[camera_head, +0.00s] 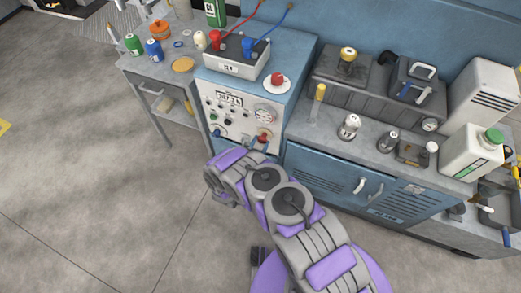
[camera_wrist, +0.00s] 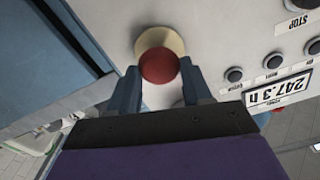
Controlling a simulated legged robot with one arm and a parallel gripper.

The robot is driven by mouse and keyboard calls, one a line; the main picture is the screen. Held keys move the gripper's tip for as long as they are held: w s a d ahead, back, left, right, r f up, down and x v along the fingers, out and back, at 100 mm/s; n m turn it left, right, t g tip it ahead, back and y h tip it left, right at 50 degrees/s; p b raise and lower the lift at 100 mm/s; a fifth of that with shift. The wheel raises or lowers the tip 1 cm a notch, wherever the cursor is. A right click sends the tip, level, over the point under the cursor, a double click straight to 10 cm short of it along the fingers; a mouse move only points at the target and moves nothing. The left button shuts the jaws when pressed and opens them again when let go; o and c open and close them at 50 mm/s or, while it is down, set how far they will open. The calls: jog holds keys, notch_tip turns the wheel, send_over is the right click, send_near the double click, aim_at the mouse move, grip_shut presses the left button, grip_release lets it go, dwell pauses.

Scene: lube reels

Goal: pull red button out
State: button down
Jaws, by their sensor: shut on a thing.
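The red button (camera_wrist: 160,66) shows large in the wrist view, round and set on a cream disc (camera_wrist: 148,38) on the pale control panel. In the head view the red button (camera_head: 264,136) is at the lower right of the panel front (camera_head: 232,112). My gripper (camera_wrist: 161,73) has one finger on each side of the button and is shut on it. In the head view my gripper (camera_head: 260,145) reaches the panel from below. The exact contact of the fingertips is partly hidden.
A number display (camera_wrist: 279,91) and several small dark knobs sit beside the button. A round gauge (camera_head: 265,113) is just above it. A second red knob (camera_head: 277,79) stands on the cabinet top. Blue cabinet doors (camera_head: 340,185) are at the right; open floor (camera_head: 90,190) lies left.

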jog(key=shift+s+a+f, duration=0.1)
jog(key=shift+s+f, duration=0.05)
jog(key=shift+s, duration=0.05)
jog(key=c, duration=0.9)
grip_release()
jog(key=o, duration=0.3)
jog(key=shift+s+a, duration=0.1)
jog(key=shift+o, duration=0.6)
jog(key=p+v, duration=0.2)
jog(key=v, duration=1.5)
jog(key=shift+p, duration=0.4)
jog(key=shift+s, duration=0.1)
